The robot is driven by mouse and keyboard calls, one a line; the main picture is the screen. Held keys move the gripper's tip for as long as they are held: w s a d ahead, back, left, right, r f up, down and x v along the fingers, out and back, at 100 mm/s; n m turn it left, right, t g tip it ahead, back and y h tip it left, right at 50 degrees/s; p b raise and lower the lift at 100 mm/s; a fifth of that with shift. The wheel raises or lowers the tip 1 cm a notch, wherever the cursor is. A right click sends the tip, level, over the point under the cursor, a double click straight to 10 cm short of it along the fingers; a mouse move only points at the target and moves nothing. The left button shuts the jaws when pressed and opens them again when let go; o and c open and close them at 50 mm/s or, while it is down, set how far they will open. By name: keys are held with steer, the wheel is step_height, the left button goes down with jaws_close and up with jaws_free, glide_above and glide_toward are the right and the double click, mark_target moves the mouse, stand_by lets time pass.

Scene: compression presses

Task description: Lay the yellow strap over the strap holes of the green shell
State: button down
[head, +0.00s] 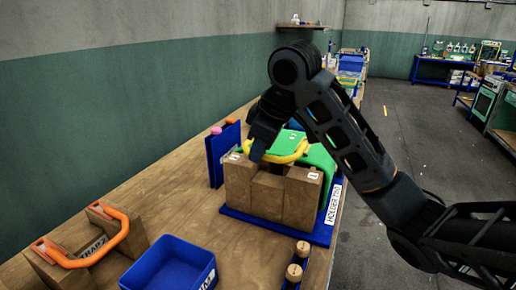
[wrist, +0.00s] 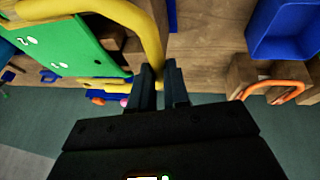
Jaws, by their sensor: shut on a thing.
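The yellow strap (head: 289,157) is a bent bar, and my gripper (head: 258,152) is shut on it at its left side in the head view. In the wrist view the strap (wrist: 146,28) curves past the fingertips of my gripper (wrist: 159,70). The green shell (head: 319,162) sits on wooden blocks; it also shows in the wrist view (wrist: 65,42) with small white marks on its face. The strap is above or against the shell's near edge; I cannot tell whether they touch. The strap holes are not clearly visible.
The wooden holder blocks (head: 268,196) stand on a blue base (head: 270,227) labelled HOLDER. An orange strap (head: 125,233) rests on wooden blocks at the lower left. A blue bin (head: 168,264) is at the front. A blue upright panel (head: 222,155) stands left of the holder.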

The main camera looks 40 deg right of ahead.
step_height(320, 180, down, 4)
steer(key=shift+r+b, duration=0.1)
steer(key=shift+b, duration=1.05)
steer(key=shift+f+p, duration=0.2)
steer(key=shift+p, duration=0.2)
stand_by(1.6)
steer(key=c, duration=1)
jaws_free()
